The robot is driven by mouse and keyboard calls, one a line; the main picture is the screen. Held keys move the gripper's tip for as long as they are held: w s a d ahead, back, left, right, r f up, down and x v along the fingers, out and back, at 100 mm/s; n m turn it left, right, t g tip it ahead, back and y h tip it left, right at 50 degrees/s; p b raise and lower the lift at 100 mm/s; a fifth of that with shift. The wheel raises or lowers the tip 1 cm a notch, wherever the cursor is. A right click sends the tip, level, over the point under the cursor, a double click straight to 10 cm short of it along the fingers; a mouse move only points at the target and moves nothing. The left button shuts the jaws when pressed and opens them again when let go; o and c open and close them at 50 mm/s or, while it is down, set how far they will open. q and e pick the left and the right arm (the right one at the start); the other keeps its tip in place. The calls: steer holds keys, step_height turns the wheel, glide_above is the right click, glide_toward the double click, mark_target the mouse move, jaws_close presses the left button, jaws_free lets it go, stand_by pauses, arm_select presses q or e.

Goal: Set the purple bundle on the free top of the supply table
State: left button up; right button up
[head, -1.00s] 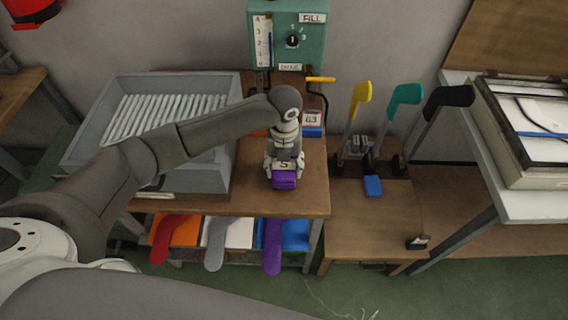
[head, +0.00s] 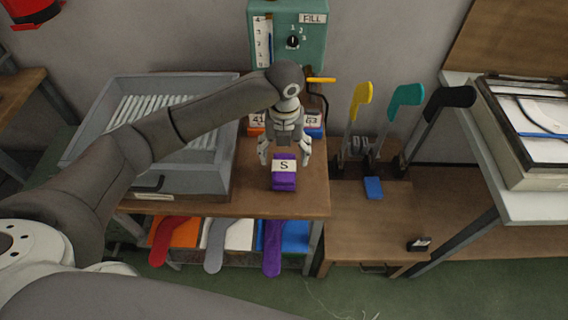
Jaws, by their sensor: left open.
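The purple bundle (head: 284,183) has a white band marked S. It rests on the bare right part of the wooden supply table's top (head: 240,202), near the front edge. My left gripper (head: 285,160) is open above and just behind the bundle, with its fingers spread and pointing down. The gripper looks clear of the bundle. My right gripper is not in view.
A grey tray of white rods (head: 228,168) fills the table's left side. Two labelled boxes, one blue (head: 313,130), stand behind the gripper. Yellow, teal and black forms (head: 405,94) stand right.

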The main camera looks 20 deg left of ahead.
mark_target(285, 166)
arm_select(q)
step_height(285, 166, up, 6)
stand_by(0.6)
